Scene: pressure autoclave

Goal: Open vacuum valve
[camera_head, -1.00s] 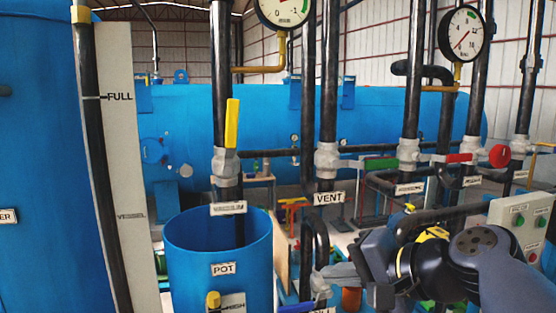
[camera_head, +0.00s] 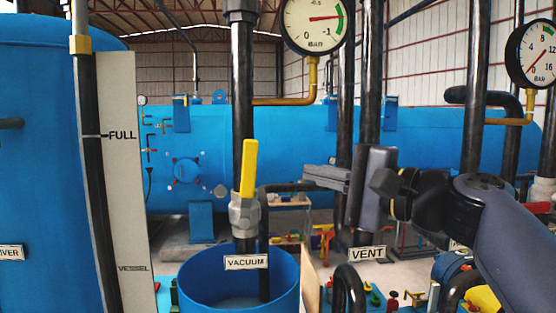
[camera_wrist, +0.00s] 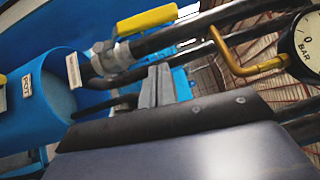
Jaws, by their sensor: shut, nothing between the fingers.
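The vacuum valve has a yellow lever (camera_head: 249,168) standing upright, in line with its black vertical pipe, above a grey valve body (camera_head: 244,212). A white VACUUM label (camera_head: 246,262) hangs below it. My gripper (camera_head: 308,180) is to the right of the lever at about its height, fingers pointing left, shut and empty, apart from the lever in the picture. In the wrist view the yellow lever (camera_wrist: 147,20) lies beyond the shut fingertips (camera_wrist: 160,72), towards the upper left, with the grey valve body (camera_wrist: 112,57) beside it.
A blue open pot (camera_head: 200,290) stands under the valve. The VENT pipe, with its label (camera_head: 367,253), is close behind my gripper. A vacuum gauge (camera_head: 313,22) on a brass pipe (camera_head: 285,101) sits above. A blue vessel with a FULL level scale (camera_head: 122,135) is at left.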

